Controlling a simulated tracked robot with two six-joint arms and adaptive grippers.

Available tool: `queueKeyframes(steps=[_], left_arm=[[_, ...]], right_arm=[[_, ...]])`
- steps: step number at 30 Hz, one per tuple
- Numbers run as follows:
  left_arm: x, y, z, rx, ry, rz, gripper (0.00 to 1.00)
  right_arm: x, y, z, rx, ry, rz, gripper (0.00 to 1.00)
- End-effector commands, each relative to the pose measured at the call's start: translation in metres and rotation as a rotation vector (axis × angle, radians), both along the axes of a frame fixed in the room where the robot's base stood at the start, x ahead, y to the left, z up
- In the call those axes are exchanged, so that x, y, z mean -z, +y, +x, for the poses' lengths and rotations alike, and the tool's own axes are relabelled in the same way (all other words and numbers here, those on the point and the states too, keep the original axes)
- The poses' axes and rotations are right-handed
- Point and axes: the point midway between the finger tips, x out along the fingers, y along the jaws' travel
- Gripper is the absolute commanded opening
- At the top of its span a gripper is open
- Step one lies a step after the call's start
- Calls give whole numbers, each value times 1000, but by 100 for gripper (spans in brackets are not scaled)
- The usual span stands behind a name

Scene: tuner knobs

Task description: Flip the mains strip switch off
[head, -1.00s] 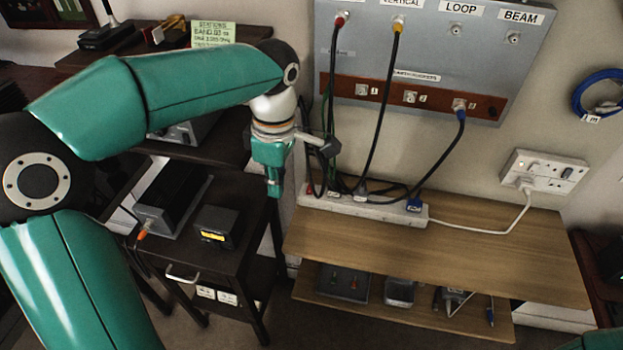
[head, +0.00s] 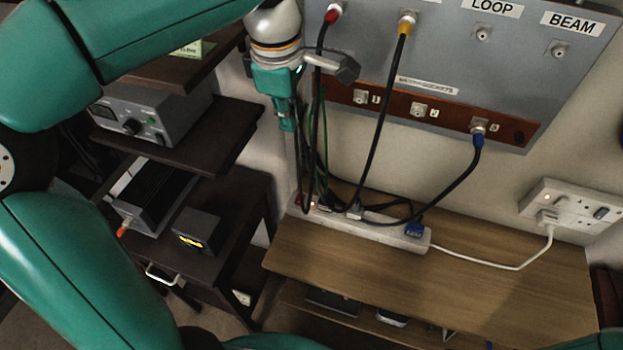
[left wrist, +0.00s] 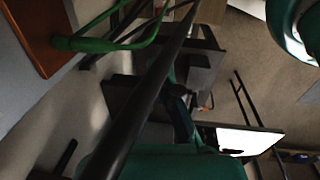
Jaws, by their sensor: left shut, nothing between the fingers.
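The white mains strip (head: 385,232) lies along the back of the wooden shelf, below the grey wall panel, with several plugs in it. A small reddish light (head: 312,203) shows near its left end; the switch's position is too small to tell. My left gripper (head: 287,126) points down above and slightly left of the strip's left end in the head view. It is shut and empty, apart from the strip, close to the hanging black and green cables. The strip cannot be made out in the left wrist view, where a dark bar and green cables (left wrist: 95,42) fill the near part. My right gripper is not in view.
Black cables (head: 370,130) hang from the grey panel (head: 440,55) to the strip. A white wall socket (head: 575,208) is at right. A dark rack with grey devices (head: 150,115) stands at left. The wooden shelf (head: 430,290) is clear in front of the strip.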

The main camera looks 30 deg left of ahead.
Motion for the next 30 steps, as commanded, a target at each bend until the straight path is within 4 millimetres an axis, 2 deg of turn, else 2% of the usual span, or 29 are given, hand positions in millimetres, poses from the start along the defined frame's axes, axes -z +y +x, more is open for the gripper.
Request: queueKeyframes(steps=[10, 14, 20, 30], left_arm=[[1, -5, 5, 16, 1, 0, 0], [9, -6, 6, 17, 2, 0, 0], [38, -5, 9, 18, 5, 1, 0], [111, -3, 17, 19, 7, 0, 0]], right_arm=[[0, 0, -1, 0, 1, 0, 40], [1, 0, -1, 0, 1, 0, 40], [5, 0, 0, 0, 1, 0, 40], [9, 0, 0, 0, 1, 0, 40]])
